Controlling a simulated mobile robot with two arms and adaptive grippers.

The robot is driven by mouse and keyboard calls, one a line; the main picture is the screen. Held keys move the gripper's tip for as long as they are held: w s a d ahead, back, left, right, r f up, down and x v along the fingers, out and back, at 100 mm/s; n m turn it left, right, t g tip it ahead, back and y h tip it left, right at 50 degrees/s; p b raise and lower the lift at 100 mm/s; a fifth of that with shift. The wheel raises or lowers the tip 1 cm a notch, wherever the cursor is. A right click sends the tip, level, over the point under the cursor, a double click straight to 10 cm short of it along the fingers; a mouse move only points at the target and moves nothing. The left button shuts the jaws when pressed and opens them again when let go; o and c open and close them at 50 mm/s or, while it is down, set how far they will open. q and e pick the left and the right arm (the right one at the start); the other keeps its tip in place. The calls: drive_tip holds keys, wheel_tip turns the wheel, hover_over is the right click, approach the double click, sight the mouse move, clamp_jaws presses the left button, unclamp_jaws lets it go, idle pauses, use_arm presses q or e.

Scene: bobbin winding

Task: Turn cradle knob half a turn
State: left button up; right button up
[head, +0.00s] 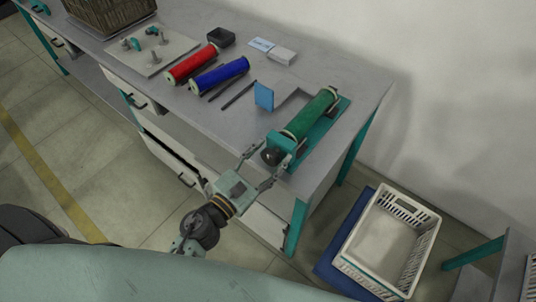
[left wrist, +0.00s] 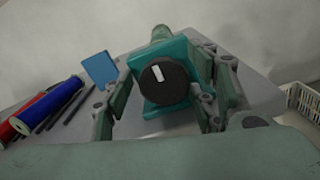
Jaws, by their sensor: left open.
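The cradle (head: 318,138) is a teal stand at the right front end of the bench, with a green bobbin (head: 312,112) lying in it. Its black round knob (head: 272,156) is on the near end. In the left wrist view the knob (left wrist: 164,82) faces me, with a white mark near upright, tilted slightly left. My left gripper (head: 264,168) is open, its fingers on either side of the knob. In the left wrist view the left gripper (left wrist: 160,97) shows a gap between its fingers and the knob. My right gripper is not in view.
A blue card (head: 264,97) stands beside the cradle. Red (head: 191,64) and blue (head: 219,75) bobbins and dark rods (head: 238,95) lie farther left on the bench (head: 340,66). A white crate (head: 429,231) sits on the floor at right.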

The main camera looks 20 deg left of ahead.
use_arm(q)
drive_tip(key=c, duration=1.1)
